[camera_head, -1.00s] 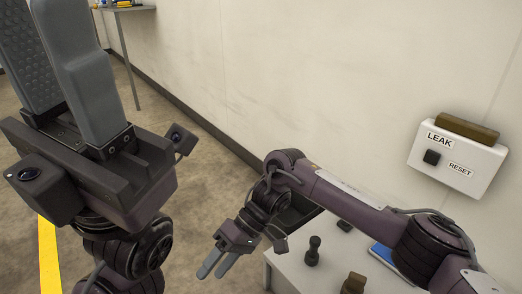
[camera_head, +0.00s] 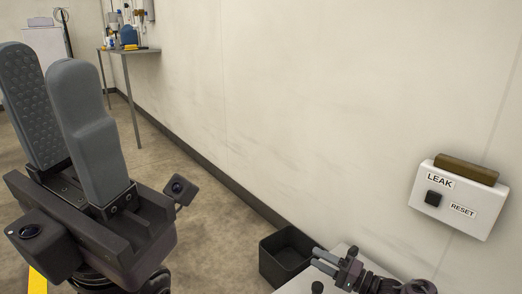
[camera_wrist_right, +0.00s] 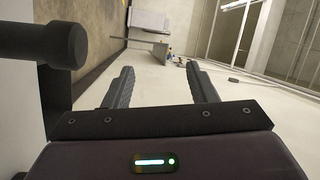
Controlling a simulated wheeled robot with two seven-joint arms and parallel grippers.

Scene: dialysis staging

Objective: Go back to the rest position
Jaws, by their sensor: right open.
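My left gripper (camera_head: 45,62) is large in the left foreground of the head view. Its two grey fingers point up and stand apart, with nothing seen between them. My right gripper (camera_head: 318,258) is at the bottom right of the head view, beside the dark bin and above the white table's edge. Its fingers point left. In the right wrist view the same gripper (camera_wrist_right: 161,76) has its fingers wide apart and empty.
A dark open bin (camera_head: 287,262) stands on the floor by the wall. A white table (camera_head: 288,290) carries a small dark knob-like object (camera_head: 317,287). A white LEAK/RESET box (camera_head: 455,212) is on the wall. A grey side table (camera_head: 128,51) with items stands far back.

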